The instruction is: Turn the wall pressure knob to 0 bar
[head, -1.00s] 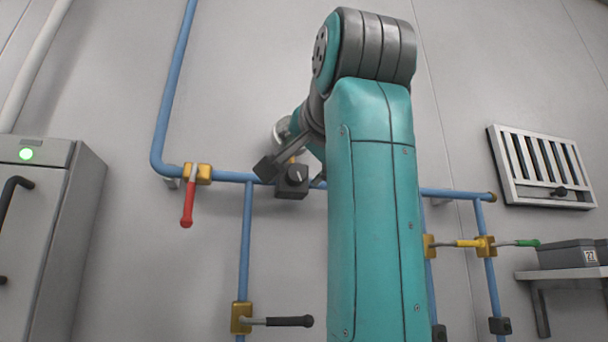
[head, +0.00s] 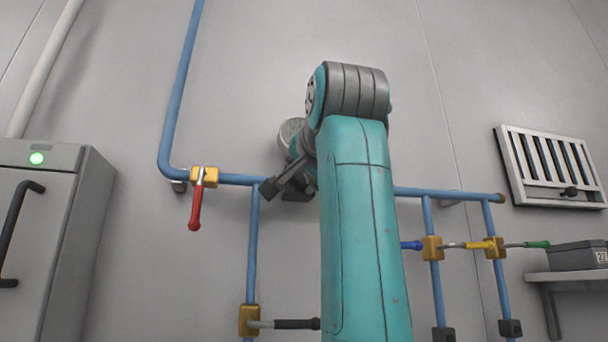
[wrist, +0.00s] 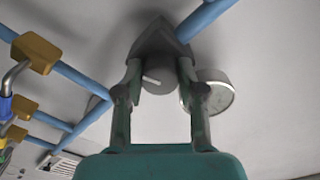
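The pressure knob (wrist: 157,78) is a dark grey round dial with a white pointer mark, on a dark box fixed to the blue pipe. In the wrist view it shows between the two fingers of my gripper (wrist: 158,85), which are spread, one on each side. I cannot tell whether they touch it. In the head view my gripper (head: 287,187) is in front of the knob's box (head: 297,197), hiding most of it. A round gauge (wrist: 209,92) sits beside the knob; its face is not readable. It also shows partly behind my arm in the head view (head: 290,130).
Blue pipes (head: 178,90) run along the wall. A red-handled valve (head: 196,205) is left of the knob, a black-handled valve (head: 292,324) below. Blue, yellow and green handles (head: 538,244) are to the right. A grey cabinet (head: 60,240) stands at left, a vent (head: 550,168) at right.

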